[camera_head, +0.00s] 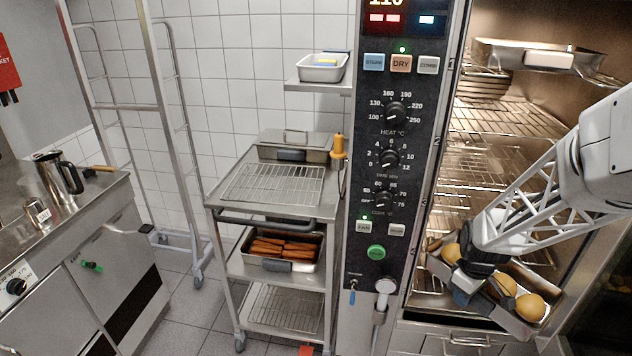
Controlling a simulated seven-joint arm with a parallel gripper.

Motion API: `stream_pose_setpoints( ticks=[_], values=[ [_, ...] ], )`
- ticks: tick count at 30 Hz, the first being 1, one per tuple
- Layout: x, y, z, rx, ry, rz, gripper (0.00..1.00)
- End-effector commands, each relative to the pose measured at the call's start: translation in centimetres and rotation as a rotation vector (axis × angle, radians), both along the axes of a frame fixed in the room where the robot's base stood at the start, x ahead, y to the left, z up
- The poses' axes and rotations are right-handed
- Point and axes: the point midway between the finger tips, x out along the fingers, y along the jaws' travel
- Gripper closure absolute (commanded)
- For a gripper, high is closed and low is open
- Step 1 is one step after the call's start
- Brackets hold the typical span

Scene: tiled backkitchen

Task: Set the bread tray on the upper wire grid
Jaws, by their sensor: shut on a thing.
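The bread tray (515,322) is a metal tray with several round golden rolls, low at the mouth of the open oven at the right. My gripper (466,286) is shut on the tray at its near side, and my wrist hides part of the tray and rolls. The tray looks slanted in the picture; I cannot tell whether it touches anything below. Inside the oven, an upper wire grid (510,117) lies well above the tray and looks empty. More wire grids show below it, partly behind my arm.
A metal pan (530,54) sits at the oven's top level. The control panel (392,150) borders the opening on the left. A trolley (222,217) left of it carries a wire rack, a lidded pan and a pan of brown sausage-like pieces (285,248).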

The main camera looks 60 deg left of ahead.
Motion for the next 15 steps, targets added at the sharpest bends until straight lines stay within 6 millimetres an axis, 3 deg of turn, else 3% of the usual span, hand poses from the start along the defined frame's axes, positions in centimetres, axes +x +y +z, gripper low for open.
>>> stream_pose_setpoints(
  ticks=[15],
  values=[
    [-4.4,5.3,1.9,-0.01,-0.008,-0.417,1.0]
  ],
)
